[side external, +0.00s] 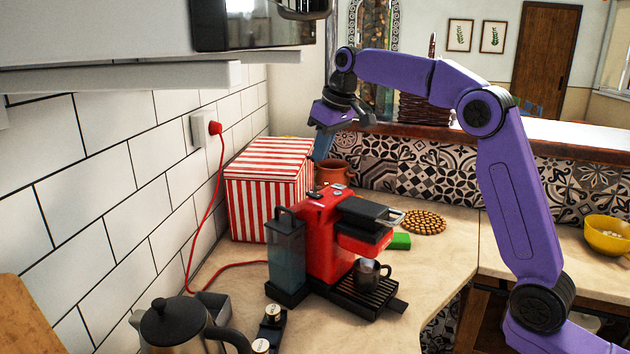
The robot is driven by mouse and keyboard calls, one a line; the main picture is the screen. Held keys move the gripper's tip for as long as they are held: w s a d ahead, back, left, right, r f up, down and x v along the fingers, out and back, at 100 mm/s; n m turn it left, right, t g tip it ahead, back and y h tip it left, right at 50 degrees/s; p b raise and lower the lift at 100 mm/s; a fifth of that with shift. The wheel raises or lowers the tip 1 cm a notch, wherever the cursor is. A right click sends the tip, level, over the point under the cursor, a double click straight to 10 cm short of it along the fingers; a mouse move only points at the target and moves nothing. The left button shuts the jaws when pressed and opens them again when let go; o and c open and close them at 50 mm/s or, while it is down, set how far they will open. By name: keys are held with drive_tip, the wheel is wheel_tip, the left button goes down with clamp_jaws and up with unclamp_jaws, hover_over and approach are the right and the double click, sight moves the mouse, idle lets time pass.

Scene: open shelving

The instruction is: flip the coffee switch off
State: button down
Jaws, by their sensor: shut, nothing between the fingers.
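The red and black coffee machine (322,235) stands upright on the counter. Small dark and pale details (315,194) show on its top, but which one is the switch, and its position, is too small to tell. A dark mug (371,272) sits on the machine's drip tray (372,292). My gripper (320,153) is shut and empty, pointing down. In the picture it is above the machine's top, apart from it, in front of the striped box and brown pot.
A red-and-white striped box (268,192) and a brown pot (333,172) stand behind the machine. A red cord (207,215) runs from the wall plug. A kettle (172,325) is at front left. A green sponge (399,241) and woven trivet (423,222) lie right; counter beyond is clear.

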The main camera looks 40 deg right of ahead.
sight(311, 192)
drive_tip(key=x, duration=0.8)
drive_tip(key=shift+s+d+f, duration=0.1)
drive_tip(key=shift+s+f, duration=0.15)
drive_tip(key=shift+s, duration=0.05)
